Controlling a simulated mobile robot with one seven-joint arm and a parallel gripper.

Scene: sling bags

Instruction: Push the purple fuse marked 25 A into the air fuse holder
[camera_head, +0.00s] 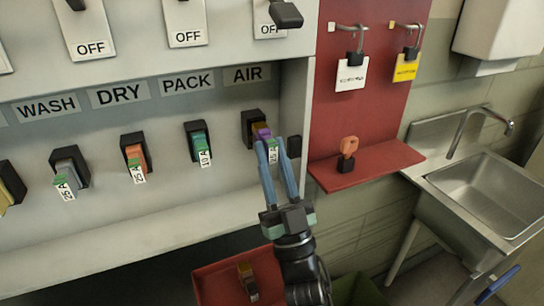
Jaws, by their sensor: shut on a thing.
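The purple fuse (261,131) is at the black air fuse holder (248,122), under the AIR label. Its white tag hangs below it, with print too small to read surely. My gripper (270,143) reaches up from below, with its blue fingers shut on the fuse at the holder's front. The fuse's inner end is at the holder's mouth; how deep it sits I cannot tell. The fingers hide part of the fuse and its tag.
The pack holder (194,129), left of air, has a green fuse; dry (131,141) has an orange one. A small black block (294,146) is close right of my fingers. A red shelf (380,165) juts out further right. A red bin (210,283) is below.

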